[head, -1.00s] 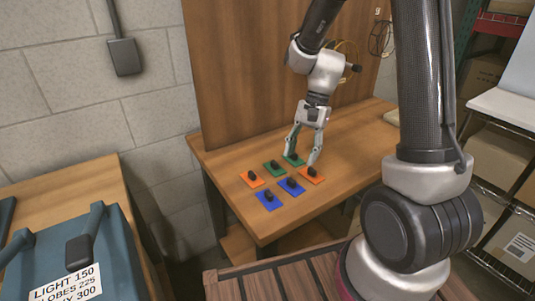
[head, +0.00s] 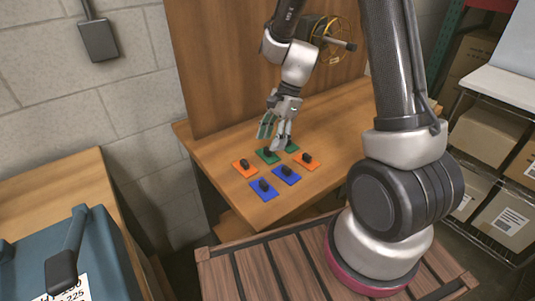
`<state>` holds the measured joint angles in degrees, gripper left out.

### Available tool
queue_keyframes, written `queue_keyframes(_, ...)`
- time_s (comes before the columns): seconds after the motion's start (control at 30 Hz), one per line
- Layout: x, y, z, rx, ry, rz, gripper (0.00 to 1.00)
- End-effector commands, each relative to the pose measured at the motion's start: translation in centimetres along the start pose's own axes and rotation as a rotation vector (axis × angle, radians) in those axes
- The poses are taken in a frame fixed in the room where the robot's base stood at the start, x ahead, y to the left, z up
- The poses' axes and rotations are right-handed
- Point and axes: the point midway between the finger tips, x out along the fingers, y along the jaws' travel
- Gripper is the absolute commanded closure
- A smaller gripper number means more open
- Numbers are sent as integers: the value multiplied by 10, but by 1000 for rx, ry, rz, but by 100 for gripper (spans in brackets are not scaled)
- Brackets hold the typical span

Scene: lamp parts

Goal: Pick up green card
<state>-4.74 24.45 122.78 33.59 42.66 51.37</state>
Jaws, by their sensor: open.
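Two green cards, each with a dark knob on top, lie in the back row on the wooden table (head: 222,146) in the head view. One green card (head: 275,158) is at the back left and the other green card (head: 292,149) at the back right. My gripper (head: 270,142) is open over the back of the card group, close to the left green card. One finger reaches down near that card's knob; the other is to its left and looks raised. I cannot tell whether the fingers touch anything. My gripper partly hides the right green card.
Two orange cards (head: 239,172) (head: 313,165) and two blue cards (head: 270,194) (head: 294,178), all with dark knobs, lie close around the green ones. A wooden panel (head: 225,70) rises behind the table. A blue toolbox (head: 95,270) stands at left. Bare tabletop lies to the right.

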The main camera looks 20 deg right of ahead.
Motion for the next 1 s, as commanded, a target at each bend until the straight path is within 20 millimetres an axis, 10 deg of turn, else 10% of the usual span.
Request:
queue_keyframes(0.43, 30, 0, 1, 0, 0, 0, 48)
queue_keyframes(0.67, 29, 0, 1, -1, 0, 0, 88)
queue_keyframes(1.0, 28, 0, 1, -1, 0, 0, 90)
